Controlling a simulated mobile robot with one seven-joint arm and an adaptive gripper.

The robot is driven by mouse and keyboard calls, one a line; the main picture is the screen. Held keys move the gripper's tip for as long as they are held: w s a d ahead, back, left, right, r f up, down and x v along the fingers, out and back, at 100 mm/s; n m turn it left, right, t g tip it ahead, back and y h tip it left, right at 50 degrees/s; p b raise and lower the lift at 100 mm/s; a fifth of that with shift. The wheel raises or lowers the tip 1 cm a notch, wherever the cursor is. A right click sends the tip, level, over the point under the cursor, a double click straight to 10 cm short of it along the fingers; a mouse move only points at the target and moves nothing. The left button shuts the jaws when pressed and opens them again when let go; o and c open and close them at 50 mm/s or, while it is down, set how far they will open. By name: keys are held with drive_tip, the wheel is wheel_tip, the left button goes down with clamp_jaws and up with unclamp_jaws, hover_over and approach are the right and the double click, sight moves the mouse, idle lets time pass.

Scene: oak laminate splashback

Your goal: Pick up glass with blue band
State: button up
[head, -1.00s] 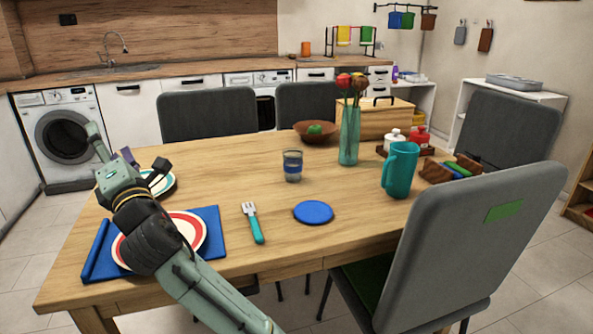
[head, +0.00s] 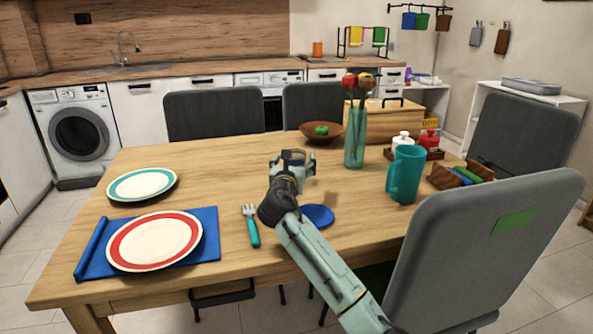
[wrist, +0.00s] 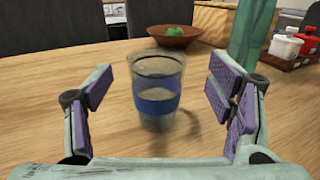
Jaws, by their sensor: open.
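The glass with blue band (wrist: 157,95) stands upright on the wooden table in the wrist view, clear above and below the blue band. It is between and a little beyond the two purple-padded fingers of my gripper (wrist: 163,100), which are open and apart from it. In the head view my gripper (head: 293,158) is over the middle of the table and largely hides the glass.
A teal vase with flowers (head: 355,135) and a teal pitcher (head: 406,174) stand right of my gripper. A blue coaster (head: 320,215) and a fork (head: 250,225) lie nearer. A brown bowl (head: 335,131) is behind. Plates (head: 155,241) are at left.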

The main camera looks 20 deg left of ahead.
sight(296, 153)
drive_tip(key=shift+w+a+p, duration=0.15)
drive_tip(key=shift+w+a, duration=0.05)
drive_tip(key=shift+w, duration=0.65)
drive_tip(key=shift+w+a+p, duration=0.2)
drive_tip(key=shift+w+a, duration=0.05)
drive_tip(key=shift+w, duration=0.65)
drive_tip(key=shift+w+a+p, duration=0.15)
drive_tip(key=shift+w+a, duration=0.05)
drive_tip(key=shift+w, duration=0.65)
drive_tip(key=c, duration=1.8)
